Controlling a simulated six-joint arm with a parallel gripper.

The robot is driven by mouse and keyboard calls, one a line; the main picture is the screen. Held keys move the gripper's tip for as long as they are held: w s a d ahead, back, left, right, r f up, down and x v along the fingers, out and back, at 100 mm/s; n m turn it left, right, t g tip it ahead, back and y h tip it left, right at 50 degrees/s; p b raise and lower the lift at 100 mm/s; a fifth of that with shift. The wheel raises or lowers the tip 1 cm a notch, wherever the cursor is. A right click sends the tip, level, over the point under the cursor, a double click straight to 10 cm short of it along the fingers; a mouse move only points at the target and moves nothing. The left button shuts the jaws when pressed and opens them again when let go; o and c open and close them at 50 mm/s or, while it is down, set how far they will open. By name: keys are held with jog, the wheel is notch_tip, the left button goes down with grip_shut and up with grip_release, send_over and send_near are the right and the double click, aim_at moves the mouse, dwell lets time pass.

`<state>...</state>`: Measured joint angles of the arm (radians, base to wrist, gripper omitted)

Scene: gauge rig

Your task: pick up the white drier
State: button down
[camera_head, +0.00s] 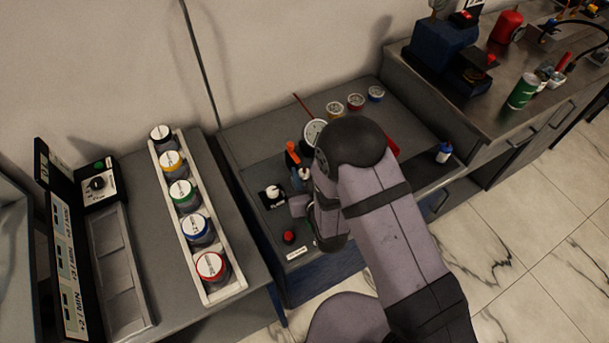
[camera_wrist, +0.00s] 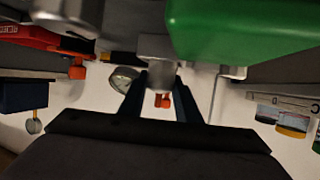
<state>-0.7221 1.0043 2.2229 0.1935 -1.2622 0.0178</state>
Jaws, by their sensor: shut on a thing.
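In the wrist view my gripper (camera_wrist: 163,84) has its two dark fingers around the end of a pale grey-white piece (camera_wrist: 158,48), and it is shut on it. I cannot tell for sure whether this piece is the white drier. A white-topped knob on a black base (camera_head: 272,193) stands on the grey bench, left of my wrist.
A dial gauge (camera_head: 315,131) and an orange-handled part (camera_head: 292,154) stand behind my wrist. A red button (camera_head: 289,237) is at the bench front. A white rack (camera_head: 222,296) of colour-banded jars stands left. A large green object (camera_wrist: 245,30) is close in the wrist view.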

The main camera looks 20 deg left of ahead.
jog(key=shift+r, duration=0.15)
jog(key=shift+r+b, duration=0.4)
jog(key=shift+r, duration=4.45)
